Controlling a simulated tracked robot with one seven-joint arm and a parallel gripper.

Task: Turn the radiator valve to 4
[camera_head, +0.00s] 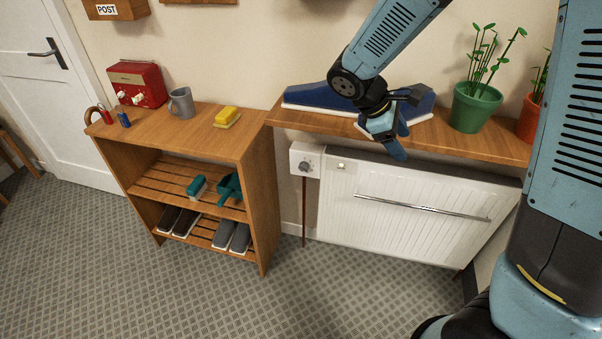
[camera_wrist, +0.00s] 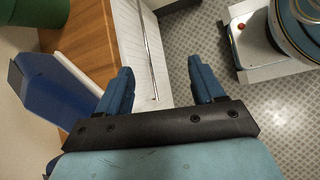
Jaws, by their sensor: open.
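The radiator (camera_head: 410,205) is a white ribbed panel under a wooden shelf. Its valve (camera_head: 306,161) is a white box with a dark grey round knob at the radiator's left end in the head view; I cannot read its setting. My gripper (camera_head: 393,140) is above the radiator's top and the shelf's front edge, to the right of the valve and apart from it. In the wrist view its two blue fingers (camera_wrist: 158,88) are spread with nothing between them. The radiator (camera_wrist: 140,45) shows behind them there, but the valve is not in that view.
The shelf (camera_head: 455,140) carries a blue object (camera_head: 312,95), a green plant pot (camera_head: 473,107) and an orange pot (camera_head: 528,122). A metal rail (camera_head: 425,207) crosses the radiator's front. A wooden rack (camera_head: 250,150) with a mug (camera_head: 182,102) stands left. Patterned floor in front is clear.

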